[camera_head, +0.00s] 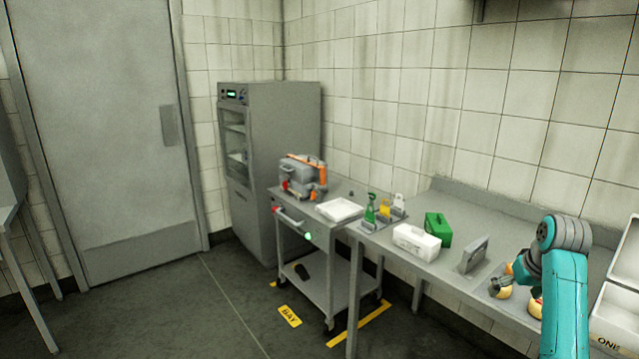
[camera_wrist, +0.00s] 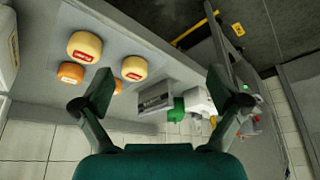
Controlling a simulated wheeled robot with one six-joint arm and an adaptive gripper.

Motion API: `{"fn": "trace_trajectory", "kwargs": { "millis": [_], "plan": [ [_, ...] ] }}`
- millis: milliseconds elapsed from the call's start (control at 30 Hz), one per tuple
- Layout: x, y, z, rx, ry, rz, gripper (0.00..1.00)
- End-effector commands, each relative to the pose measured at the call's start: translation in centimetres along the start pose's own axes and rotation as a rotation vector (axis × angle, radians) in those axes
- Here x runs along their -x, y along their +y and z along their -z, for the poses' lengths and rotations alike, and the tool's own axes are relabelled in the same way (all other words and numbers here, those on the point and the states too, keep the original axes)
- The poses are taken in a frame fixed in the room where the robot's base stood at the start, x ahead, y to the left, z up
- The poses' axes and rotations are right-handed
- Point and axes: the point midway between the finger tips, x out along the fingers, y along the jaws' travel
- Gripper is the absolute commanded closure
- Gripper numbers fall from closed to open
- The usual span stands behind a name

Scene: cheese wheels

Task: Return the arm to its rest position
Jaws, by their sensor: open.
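My teal arm rises at the right of the head view, and my gripper (camera_head: 500,284) is low over the steel bench (camera_head: 455,274), among the cheese wheels. In the wrist view my gripper (camera_wrist: 160,88) has its two fingers spread wide with nothing between them. Several cheese wheels show there: a pale yellow one (camera_wrist: 84,45), a second yellow one (camera_wrist: 134,67), an orange one (camera_wrist: 71,73), and another orange one partly hidden by the left finger. In the head view a cheese wheel (camera_head: 535,308) is partly covered by my arm.
A white crate marked ONE (camera_head: 612,338) stands at the right edge, beside another white crate (camera_head: 628,258). A grey stand (camera_head: 474,255), white box (camera_head: 416,242) and green box (camera_head: 438,228) are on the bench. A loaded trolley (camera_head: 325,235) stands beyond. The floor at left is clear.

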Motion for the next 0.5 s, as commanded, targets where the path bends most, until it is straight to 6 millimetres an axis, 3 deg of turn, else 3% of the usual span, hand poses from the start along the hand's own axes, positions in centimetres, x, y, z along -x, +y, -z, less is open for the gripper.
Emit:
{"fn": "trace_trajectory", "kwargs": {
  "millis": [233,500],
  "plan": [
    [-2.7,-1.0,-1.4,0.000,0.021,-0.002,0.03],
    [-7.1,-2.7,-4.3,-0.001,0.061,-0.006,0.03]
  ]
}}
